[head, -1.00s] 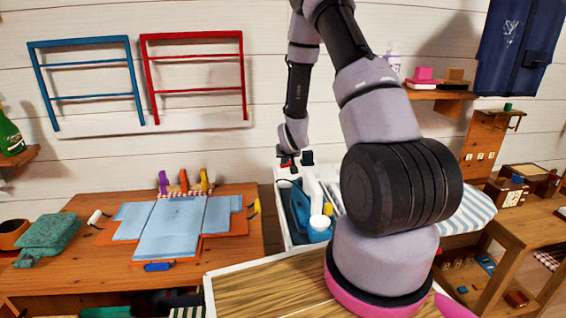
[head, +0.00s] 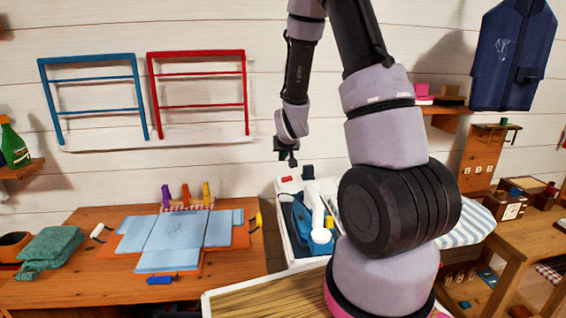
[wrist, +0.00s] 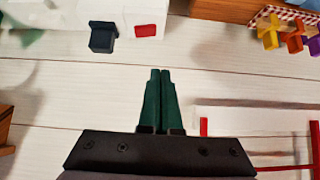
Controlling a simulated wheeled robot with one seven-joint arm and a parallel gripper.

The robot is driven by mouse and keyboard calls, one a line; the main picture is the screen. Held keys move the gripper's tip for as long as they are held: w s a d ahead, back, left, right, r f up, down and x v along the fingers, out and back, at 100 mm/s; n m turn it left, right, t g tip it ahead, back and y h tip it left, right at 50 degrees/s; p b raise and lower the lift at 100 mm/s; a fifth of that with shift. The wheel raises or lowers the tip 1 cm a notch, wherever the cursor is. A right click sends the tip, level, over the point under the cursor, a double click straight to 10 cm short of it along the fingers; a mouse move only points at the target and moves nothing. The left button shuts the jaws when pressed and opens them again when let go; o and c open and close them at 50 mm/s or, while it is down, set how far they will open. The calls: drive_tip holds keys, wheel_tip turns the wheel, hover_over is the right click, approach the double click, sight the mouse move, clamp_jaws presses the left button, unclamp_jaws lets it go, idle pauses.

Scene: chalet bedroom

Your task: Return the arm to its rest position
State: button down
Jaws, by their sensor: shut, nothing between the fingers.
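My gripper (head: 288,160) hangs from my raised arm in the head view, above the back of a white bin with blue and white things in it. In the wrist view its two dark green fingers (wrist: 160,100) are pressed together with nothing between them. They point over the white plank wall and touch nothing that I can see. My arm's thick lower links cover part of the middle of the head view and hide what lies behind them.
The white bin (head: 287,235) holds a blue tool (head: 297,215). Blue (head: 92,98) and red (head: 200,105) racks hang on the wall. A shelf and desk stand right.

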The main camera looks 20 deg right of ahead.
drive_tip(key=shift+s+r, duration=0.15)
drive_tip(key=shift+s, duration=0.05)
drive_tip(key=shift+a+r, duration=0.1)
